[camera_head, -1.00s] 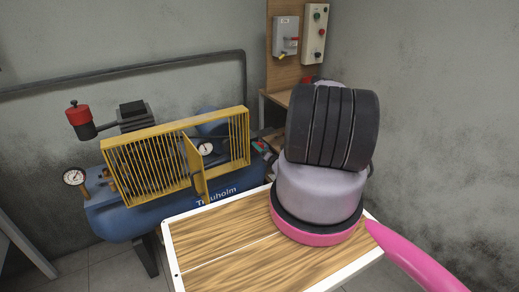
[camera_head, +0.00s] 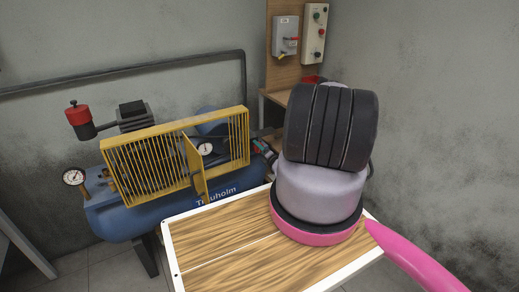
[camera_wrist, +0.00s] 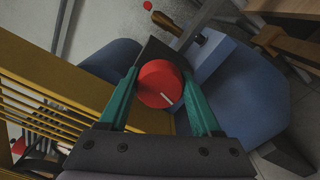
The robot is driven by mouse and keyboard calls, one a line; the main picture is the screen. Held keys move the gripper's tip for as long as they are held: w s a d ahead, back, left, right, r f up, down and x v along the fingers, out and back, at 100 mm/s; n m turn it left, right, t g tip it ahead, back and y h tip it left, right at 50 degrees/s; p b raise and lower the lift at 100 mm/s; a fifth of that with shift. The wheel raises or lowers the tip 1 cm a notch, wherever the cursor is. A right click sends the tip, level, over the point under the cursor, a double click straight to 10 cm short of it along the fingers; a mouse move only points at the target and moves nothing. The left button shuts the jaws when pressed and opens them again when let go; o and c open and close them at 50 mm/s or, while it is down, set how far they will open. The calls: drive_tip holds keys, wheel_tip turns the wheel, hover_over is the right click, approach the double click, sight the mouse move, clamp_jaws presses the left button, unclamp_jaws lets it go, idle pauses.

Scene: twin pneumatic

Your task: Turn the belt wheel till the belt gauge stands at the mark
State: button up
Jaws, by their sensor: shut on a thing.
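A red round knob (camera_wrist: 160,84) with a white line on its face sits between my gripper's two green fingers in the wrist view; it appears to be the belt wheel. My gripper (camera_wrist: 161,80) is shut on it. The head view shows my gripper (camera_head: 262,148) small at the right end of the yellow belt guard (camera_head: 145,165), with the knob not clear there. A round white gauge (camera_head: 205,149) shows behind the guard's open yellow flap (camera_head: 193,165). Its needle and any mark are too small to read.
The blue compressor tank (camera_head: 130,221) stands below the guard. Another gauge (camera_head: 73,177) is at its left end. A wooden panel with a switch box (camera_head: 286,35) and a button box (camera_head: 314,34) stands behind. My arm hides part of the room at right.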

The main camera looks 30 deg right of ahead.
drive_tip(key=o, duration=1.4)
drive_tip(key=shift+c, duration=0.2)
drive_tip(key=s, duration=1.1)
drive_tip(key=shift+d, duration=0.4)
